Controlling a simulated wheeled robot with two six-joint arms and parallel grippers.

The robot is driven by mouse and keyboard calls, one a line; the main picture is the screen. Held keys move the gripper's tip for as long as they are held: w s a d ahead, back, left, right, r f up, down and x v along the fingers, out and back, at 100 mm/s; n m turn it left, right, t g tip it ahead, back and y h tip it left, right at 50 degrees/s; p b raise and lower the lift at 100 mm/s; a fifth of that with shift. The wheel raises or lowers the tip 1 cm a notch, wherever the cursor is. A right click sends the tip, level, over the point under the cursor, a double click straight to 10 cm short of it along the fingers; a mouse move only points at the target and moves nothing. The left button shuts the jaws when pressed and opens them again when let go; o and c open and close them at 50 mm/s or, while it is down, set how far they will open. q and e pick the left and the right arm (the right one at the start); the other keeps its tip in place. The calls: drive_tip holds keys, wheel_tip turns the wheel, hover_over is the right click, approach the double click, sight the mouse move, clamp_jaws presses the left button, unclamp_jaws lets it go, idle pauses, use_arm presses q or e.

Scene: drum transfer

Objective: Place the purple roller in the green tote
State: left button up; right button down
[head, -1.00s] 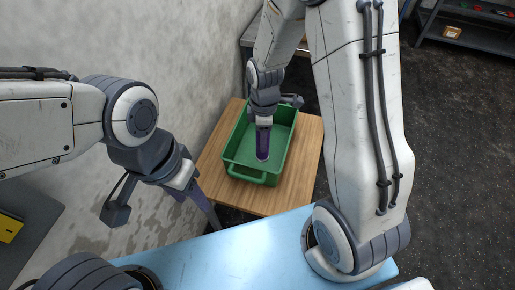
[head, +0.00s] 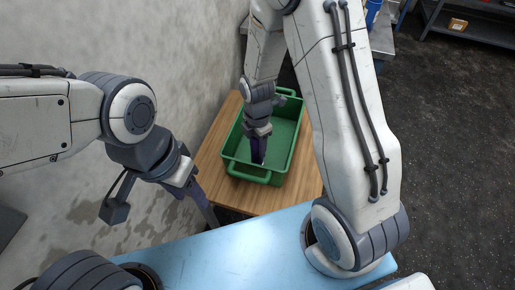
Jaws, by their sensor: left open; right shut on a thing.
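The green tote (head: 290,152) stands on a wooden table in the middle of the head view. My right gripper (head: 258,157) points down over the tote's near left part, its fingertips inside the tote's outline. It is shut on the purple roller (head: 261,151), of which only a small pale purple part shows between the dark purple fingers. I cannot tell whether the roller touches the tote floor. My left gripper (head: 199,207) is open and empty, to the left of the tote and apart from it, above the near left edge of the table.
The wooden table (head: 216,178) has bare room around the tote. A concrete wall runs close along its left side. Dark open floor (head: 450,150) lies to the right. A shelf (head: 468,33) with a small box (head: 457,25) stands at the back right.

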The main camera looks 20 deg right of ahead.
drive_tip(key=shift+f, duration=0.9)
drive_tip(key=shift+f, duration=0.1)
drive_tip(key=shift+c, duration=1.7)
unclamp_jaws()
